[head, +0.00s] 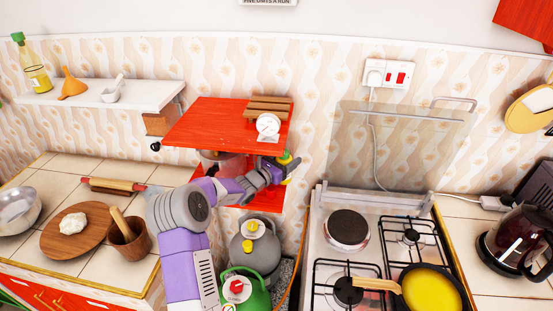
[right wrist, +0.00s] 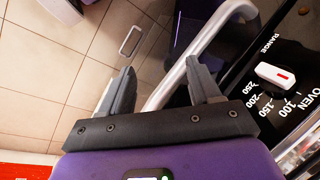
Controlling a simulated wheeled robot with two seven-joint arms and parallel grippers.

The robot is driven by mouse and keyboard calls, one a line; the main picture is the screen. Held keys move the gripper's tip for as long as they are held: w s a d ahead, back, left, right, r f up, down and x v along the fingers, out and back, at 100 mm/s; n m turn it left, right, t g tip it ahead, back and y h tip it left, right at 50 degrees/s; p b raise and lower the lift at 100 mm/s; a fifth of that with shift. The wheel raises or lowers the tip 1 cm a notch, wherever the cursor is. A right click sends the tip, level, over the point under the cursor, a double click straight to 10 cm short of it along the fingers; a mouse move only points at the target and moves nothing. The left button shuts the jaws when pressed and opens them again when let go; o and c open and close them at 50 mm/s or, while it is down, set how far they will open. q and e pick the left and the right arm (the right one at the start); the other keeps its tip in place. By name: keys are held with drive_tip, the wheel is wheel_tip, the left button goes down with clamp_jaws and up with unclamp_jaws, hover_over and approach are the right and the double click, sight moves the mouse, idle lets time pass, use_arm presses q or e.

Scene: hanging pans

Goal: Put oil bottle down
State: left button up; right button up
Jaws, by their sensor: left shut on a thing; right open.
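My left gripper (head: 268,174) is under the top board of the red shelf unit (head: 205,128). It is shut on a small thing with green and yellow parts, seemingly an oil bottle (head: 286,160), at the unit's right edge. The gripper and the top board hide most of it, so I cannot tell whether it touches the lower red board (head: 268,197). Another green-capped bottle of yellow oil (head: 36,77) stands on the white wall shelf at the far left. My right gripper (right wrist: 160,78) is open and empty in the right wrist view, close to the pale oven handle (right wrist: 190,60).
A dial scale (head: 268,125) and wooden block stand on the red top. A grey gas cylinder (head: 262,245) and green can (head: 246,294) are below. The stove (head: 330,225), with a pan (head: 430,290), is to the right. A mortar (head: 130,240) stands left.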

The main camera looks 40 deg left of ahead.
use_arm(q)
drive_tip(key=a, duration=0.4)
drive_tip(key=shift+s+f, duration=0.35)
drive_tip(key=shift+f, duration=0.35)
drive_tip(key=shift+d, duration=0.1)
drive_tip(key=shift+f, duration=0.1)
drive_tip(key=o, duration=1.1)
drive_tip(key=shift+f, duration=0.1)
drive_tip(key=shift+o, duration=0.2)
drive_tip(key=shift+r, duration=0.2)
drive_tip(key=s, duration=0.8)
drive_tip(key=s+a, duration=0.1)
drive_tip(key=s, duration=0.3)
